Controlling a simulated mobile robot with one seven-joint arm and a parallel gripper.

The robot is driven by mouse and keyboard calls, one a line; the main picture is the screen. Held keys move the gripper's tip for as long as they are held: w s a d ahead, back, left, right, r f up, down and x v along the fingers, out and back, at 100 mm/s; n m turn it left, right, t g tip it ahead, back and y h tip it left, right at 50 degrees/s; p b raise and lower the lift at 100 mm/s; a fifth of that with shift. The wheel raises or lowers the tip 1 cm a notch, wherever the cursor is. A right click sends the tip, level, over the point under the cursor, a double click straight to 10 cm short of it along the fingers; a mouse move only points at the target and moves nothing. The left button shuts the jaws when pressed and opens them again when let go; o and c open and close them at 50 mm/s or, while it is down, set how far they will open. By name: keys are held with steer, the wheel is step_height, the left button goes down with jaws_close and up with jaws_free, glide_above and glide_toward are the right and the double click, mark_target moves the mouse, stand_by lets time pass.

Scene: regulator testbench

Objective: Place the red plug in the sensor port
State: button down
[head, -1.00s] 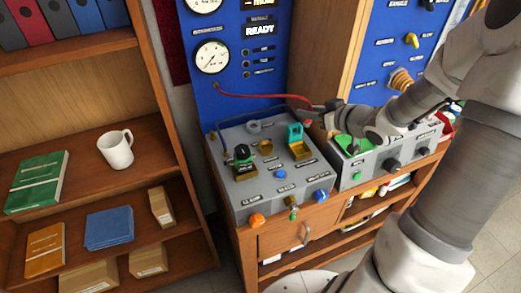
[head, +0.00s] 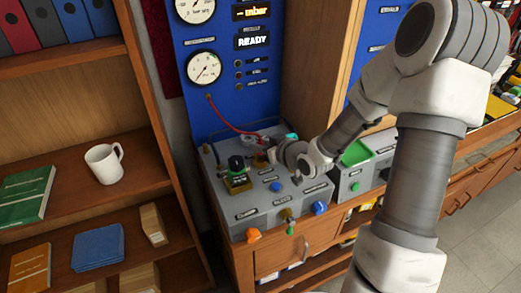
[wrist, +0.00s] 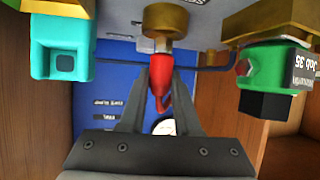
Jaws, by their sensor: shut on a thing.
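In the wrist view my gripper (wrist: 161,62) is shut on the red plug (wrist: 159,82), which sits between its two fingers. The plug's end is right at a brass port (wrist: 164,20) and lines up with it. I cannot tell how deep it sits, or read a label that names this the sensor port. In the head view my gripper (head: 268,147) is low over the grey test box, and my wrist hides the plug and most of the port. A red hose (head: 232,127) runs from the blue panel down to this spot.
A green block with a black part (wrist: 268,80) stands on one side of the port, with a teal block (wrist: 62,62) on the other. The test box (head: 262,203) has knobs along its front. A bookshelf with a white mug (head: 104,163) is at left.

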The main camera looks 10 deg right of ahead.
steer(key=shift+f, duration=0.85)
steer(key=shift+f+b, duration=0.3)
steer(key=c, duration=0.6)
jaws_free()
steer(key=shift+r, duration=0.1)
steer(key=shift+r, duration=0.1)
